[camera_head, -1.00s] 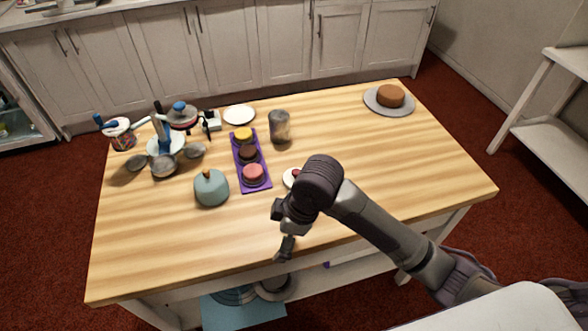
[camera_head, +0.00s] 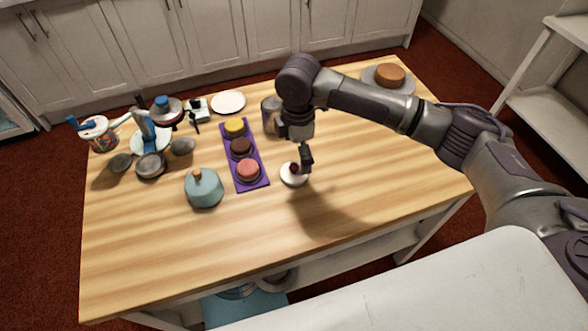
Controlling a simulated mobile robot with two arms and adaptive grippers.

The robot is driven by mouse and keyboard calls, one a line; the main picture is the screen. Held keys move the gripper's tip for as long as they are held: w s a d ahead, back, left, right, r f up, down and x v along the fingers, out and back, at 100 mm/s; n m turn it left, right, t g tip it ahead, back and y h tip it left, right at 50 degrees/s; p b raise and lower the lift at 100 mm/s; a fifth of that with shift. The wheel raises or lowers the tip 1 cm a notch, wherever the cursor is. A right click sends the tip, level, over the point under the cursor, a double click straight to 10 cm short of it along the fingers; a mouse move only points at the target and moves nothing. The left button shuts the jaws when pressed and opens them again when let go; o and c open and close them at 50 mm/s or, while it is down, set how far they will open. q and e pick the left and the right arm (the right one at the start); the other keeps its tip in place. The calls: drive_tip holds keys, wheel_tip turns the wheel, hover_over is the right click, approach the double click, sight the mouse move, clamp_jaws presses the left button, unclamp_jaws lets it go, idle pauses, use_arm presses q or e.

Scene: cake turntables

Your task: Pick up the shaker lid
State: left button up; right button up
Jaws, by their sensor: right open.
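A small white round piece with a dark red top (camera_head: 290,180) lies on the table right of the purple tray; it looks like the shaker lid, but it is too small to be sure. My right gripper (camera_head: 304,165) is open and points down at this piece, overlapping its right edge in the picture. I cannot tell if they touch. A grey cylinder (camera_head: 268,115), perhaps the shaker, stands behind and is partly hidden by my right arm. My left gripper is not in view.
A purple tray (camera_head: 259,184) with several round cakes lies to the left, beside a blue-green domed pot (camera_head: 204,190). A brown cake (camera_head: 390,74) on a plate is at the back right. Stands and small bowls crowd the left side. The table's front is clear.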

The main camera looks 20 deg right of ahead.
sight(298, 166)
drive_tip(key=shift+f, duration=1.05)
wheel_tip(298, 166, down, 4)
drive_tip(key=shift+r+p, duration=0.15)
drive_tip(key=shift+p, duration=0.3)
drive_tip(key=shift+f, duration=0.5)
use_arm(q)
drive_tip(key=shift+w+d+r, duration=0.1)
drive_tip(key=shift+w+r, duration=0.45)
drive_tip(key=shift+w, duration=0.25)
use_arm(e)
drive_tip(key=shift+c, duration=1)
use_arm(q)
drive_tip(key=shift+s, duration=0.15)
use_arm(e)
drive_tip(key=c, duration=0.6)
